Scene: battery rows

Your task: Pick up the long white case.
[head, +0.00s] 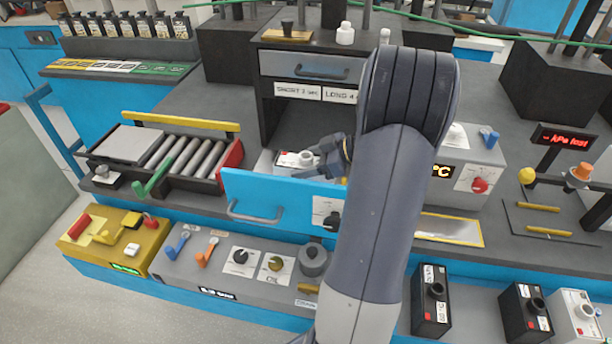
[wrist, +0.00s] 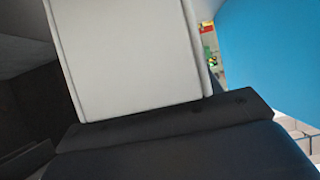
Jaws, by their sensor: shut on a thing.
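A long white case (wrist: 125,60) fills the upper middle of the wrist view, held close against the dark body of my gripper (wrist: 165,118). Its far end runs out of the top of that view. In the head view my gripper (head: 322,165) is low behind the blue drawer front (head: 262,190), beneath the shelf labels. My gripper is shut on the case; the fingertips are mostly hidden. A small white thing with a red spot (head: 292,158) shows left of the gripper; I cannot tell whether it is part of the case.
The dark cabinet (head: 265,95) with a grey drawer stands right behind the gripper. A roller tray (head: 175,150) lies to the left. A grey temperature unit (head: 470,165) stands to the right. Control boxes line the front edge.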

